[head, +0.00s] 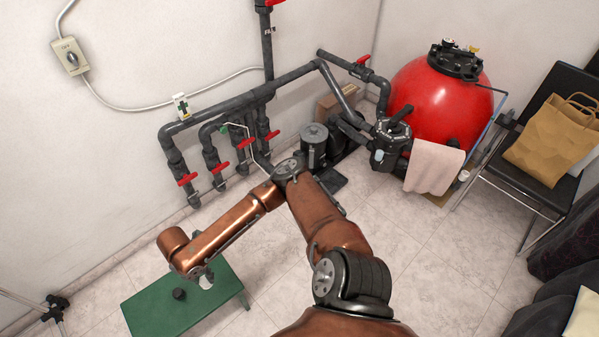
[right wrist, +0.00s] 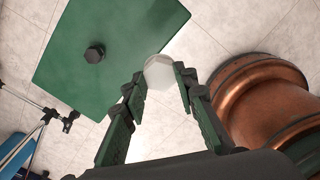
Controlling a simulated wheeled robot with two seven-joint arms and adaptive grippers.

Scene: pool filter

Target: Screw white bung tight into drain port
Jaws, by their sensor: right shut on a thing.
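The white bung (right wrist: 158,70) is a pale, hex-headed piece between the fingertips of my right gripper (right wrist: 160,82) in the right wrist view. The gripper is shut on it and holds it near the edge of the green table. In the head view the white bung (head: 206,283) shows small beneath my copper wrist, and most of the gripper is hidden behind the arm. The red filter tank (head: 440,95) stands at the back right. I cannot make out the drain port. My left gripper is not in view.
A black hex-headed piece (head: 179,294) lies on the green table (head: 150,312). Grey pipes with red valve handles (head: 187,179) line the wall. A pink towel (head: 434,168) hangs before the tank. A chair with a paper bag (head: 556,140) stands right. The middle floor is clear.

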